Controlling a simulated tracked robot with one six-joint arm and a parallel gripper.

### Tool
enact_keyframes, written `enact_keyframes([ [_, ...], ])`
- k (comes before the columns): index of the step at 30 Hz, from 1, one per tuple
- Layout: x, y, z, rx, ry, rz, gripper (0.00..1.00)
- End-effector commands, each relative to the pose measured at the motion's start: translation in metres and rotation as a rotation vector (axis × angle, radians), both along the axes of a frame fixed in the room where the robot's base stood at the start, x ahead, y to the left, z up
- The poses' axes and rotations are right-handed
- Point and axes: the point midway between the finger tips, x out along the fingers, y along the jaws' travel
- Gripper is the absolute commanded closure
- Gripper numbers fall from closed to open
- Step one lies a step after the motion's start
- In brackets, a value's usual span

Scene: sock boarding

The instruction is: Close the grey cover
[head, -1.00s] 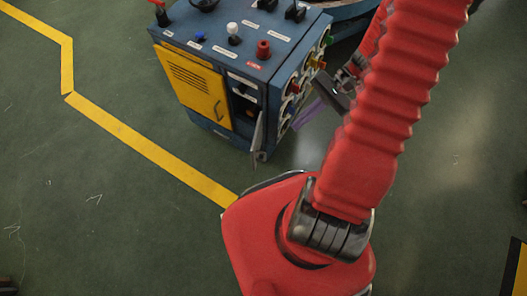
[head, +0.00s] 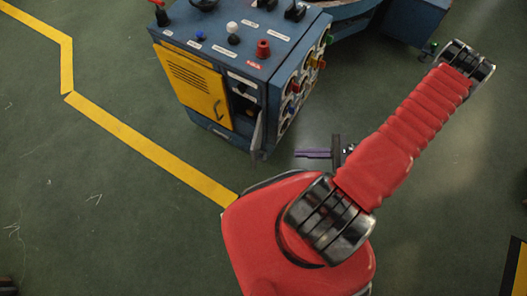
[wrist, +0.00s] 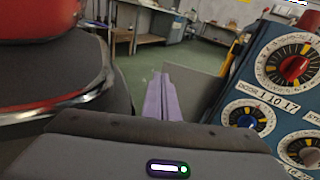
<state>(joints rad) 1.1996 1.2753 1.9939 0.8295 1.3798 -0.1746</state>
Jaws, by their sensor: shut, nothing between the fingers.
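The grey cover (head: 257,136) stands open at the front right corner of the blue cabinet (head: 230,65), beside a dark opening (head: 244,104). In the head view it is seen nearly edge-on. In the wrist view the grey cover (wrist: 198,92) shows as a flat panel beyond and to the right of my fingers, next to the blue dial face. My gripper (head: 298,153) is to the right of the cover, apart from it, with its purple fingers pointing left. Its fingers are shut and empty, as the wrist view (wrist: 161,76) also shows.
A yellow door (head: 190,85) covers the cabinet's left front. Dials (head: 290,88) and coloured knobs stick out from its right side, close to my arm. A red knob (head: 263,49) and other controls stand on top. Green floor is clear in front and at right.

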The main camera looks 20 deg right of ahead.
Motion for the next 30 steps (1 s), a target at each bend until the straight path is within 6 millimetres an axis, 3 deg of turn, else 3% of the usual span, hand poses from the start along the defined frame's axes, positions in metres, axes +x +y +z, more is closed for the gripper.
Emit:
enact_keyframes([
  [3, -0.006, 0.004, -0.017, 0.070, 0.011, -0.081, 1.00],
  [9, -0.010, 0.008, -0.030, 0.125, 0.017, -0.152, 1.00],
  [23, -0.009, 0.010, -0.031, 0.131, 0.018, -0.158, 1.00],
  [30, 0.001, 0.024, -0.031, 0.132, 0.019, -0.156, 1.00],
])
